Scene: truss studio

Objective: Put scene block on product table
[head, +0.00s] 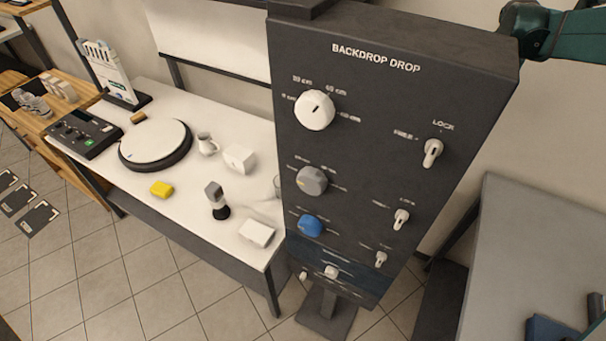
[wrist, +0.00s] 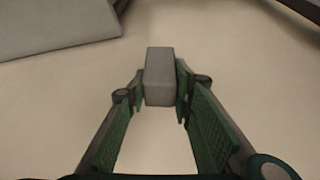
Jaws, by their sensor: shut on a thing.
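My gripper (wrist: 160,88) shows in the wrist view, with its green-padded fingers shut on a plain grey block (wrist: 158,72). The block sits between the fingertips, its near face toward the camera. Behind it is a plain beige surface, and I cannot tell how far away that is. In the head view, a teal part of my arm shows at the top right; the gripper and held block are not visible there. A white table (head: 155,194), which may be the product table, stands at the left with a round turntable (head: 155,142) on it.
A tall dark "BACKDROP DROP" panel (head: 375,105) with knobs and switches stands right of the white table. The table holds a yellow block (head: 161,189), a small jug (head: 207,144), white boxes (head: 239,158) and a control console (head: 85,134). A grey table (head: 535,230) is at right.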

